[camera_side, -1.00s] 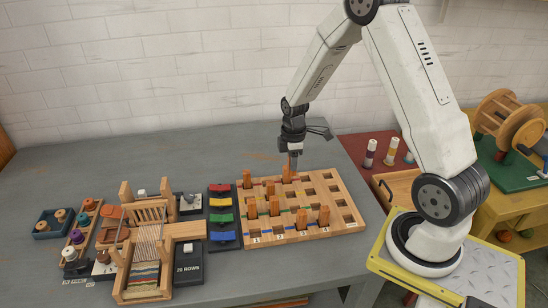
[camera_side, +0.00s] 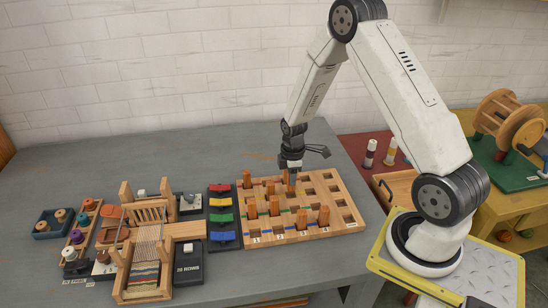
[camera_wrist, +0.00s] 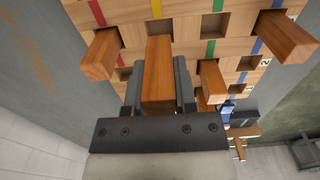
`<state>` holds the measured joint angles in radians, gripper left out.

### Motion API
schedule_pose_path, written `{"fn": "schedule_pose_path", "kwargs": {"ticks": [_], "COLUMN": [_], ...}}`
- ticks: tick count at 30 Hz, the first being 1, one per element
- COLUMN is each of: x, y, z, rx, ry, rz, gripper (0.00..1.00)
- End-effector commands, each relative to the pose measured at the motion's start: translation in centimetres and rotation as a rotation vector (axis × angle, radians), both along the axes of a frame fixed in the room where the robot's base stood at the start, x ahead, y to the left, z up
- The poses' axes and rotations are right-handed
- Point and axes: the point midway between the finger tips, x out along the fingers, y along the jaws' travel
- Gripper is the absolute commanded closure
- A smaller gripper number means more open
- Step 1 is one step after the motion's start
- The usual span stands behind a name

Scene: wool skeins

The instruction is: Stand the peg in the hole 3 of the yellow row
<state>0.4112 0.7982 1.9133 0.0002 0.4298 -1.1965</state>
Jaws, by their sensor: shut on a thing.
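My gripper (camera_side: 291,172) is low over the back part of the wooden peg board (camera_side: 345,212). In the wrist view my gripper (camera_wrist: 161,88) is shut on an orange-brown square peg (camera_wrist: 158,70), one dark finger on each side. The held peg (camera_side: 292,184) looks upright in the side view. Its lower end is hidden, so I cannot tell whether it is in a hole. The board has rows of square holes joined by coloured strips. Numbers mark its front edge. I cannot make out which strip lies under the held peg.
Other pegs stand in the board: one at the back left (camera_side: 270,187), several nearer the front, including a front right peg (camera_side: 324,216). A rack of coloured pieces (camera_side: 222,217) and a small loom (camera_side: 147,240) stand to the left. The right-hand holes are empty.

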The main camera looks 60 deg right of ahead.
Motion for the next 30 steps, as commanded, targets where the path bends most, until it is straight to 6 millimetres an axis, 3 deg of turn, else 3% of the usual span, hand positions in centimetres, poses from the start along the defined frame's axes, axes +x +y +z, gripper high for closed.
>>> {"fn": "schedule_pose_path", "kwargs": {"ticks": [5, 30], "x": [0.0, 0.0], "y": [0.0, 0.0], "z": [-1.5, -1.5], "rx": [0.001, 0.0], "ry": [0.001, 0.0], "rz": [0.0, 0.0], "gripper": [1.0, 1.0]}}
